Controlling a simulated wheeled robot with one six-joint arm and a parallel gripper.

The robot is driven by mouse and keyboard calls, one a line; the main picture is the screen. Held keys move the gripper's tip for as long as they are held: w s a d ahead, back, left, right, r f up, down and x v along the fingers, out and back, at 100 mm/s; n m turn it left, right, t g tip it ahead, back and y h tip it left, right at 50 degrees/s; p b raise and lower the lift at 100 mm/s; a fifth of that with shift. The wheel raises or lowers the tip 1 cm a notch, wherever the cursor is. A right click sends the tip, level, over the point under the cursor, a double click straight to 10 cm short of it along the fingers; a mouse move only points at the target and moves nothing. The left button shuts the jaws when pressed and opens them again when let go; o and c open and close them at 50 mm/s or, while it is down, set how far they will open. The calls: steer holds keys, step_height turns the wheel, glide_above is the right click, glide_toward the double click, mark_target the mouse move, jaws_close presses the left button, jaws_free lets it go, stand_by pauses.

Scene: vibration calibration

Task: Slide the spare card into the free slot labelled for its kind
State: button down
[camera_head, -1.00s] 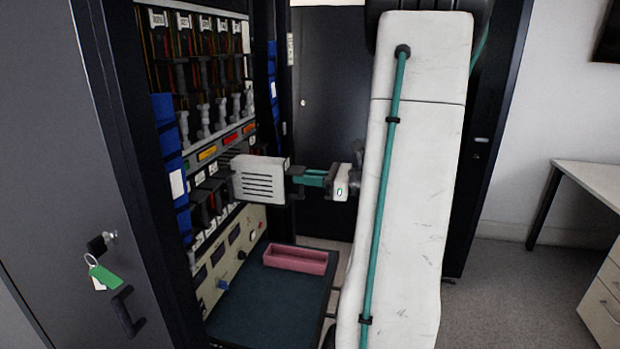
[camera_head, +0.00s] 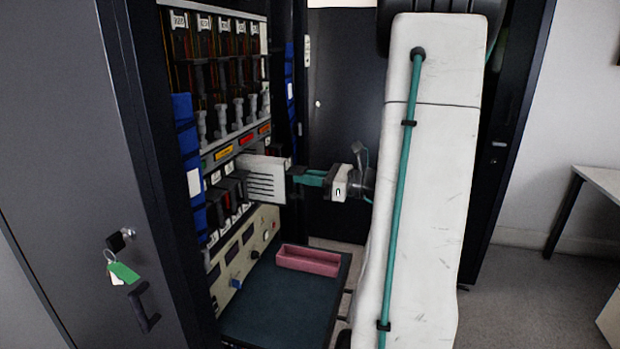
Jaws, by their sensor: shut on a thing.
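The spare card (camera_head: 266,180) is a pale, vented module held upright in front of the lower row of the rack (camera_head: 238,138). Its left end meets or overlaps the rack's lower row; I cannot tell whether it is inside a slot. My gripper (camera_head: 298,178), with teal fingers and dark tips, is shut on the card's right end. The lower row (camera_head: 226,194) holds dark modules with small white labels, too small to read. The free slot is not distinguishable, as the card covers part of that row.
The upper row has grey-handled cards (camera_head: 220,118) under white labels. A strip with yellow and red tags (camera_head: 246,139) runs below. A pink tray (camera_head: 309,261) sits on a dark shelf (camera_head: 280,310). A cabinet door with keys (camera_head: 123,270) stands at left. My arm fills the centre right.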

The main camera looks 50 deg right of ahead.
mark_target(257, 172)
stand_by(0.3)
steer(key=shift+x, duration=2.05)
steer(key=shift+x, duration=2.95)
steer(key=shift+w+a+f, duration=0.1)
steer(key=shift+w, duration=0.35)
steer(key=shift+w+a, duration=0.25)
steer(key=shift+w, duration=0.35)
steer(key=shift+w+a, duration=0.15)
steer(key=shift+w, duration=0.3)
steer(key=c, duration=1.3)
jaws_free()
steer(key=shift+a, duration=0.1)
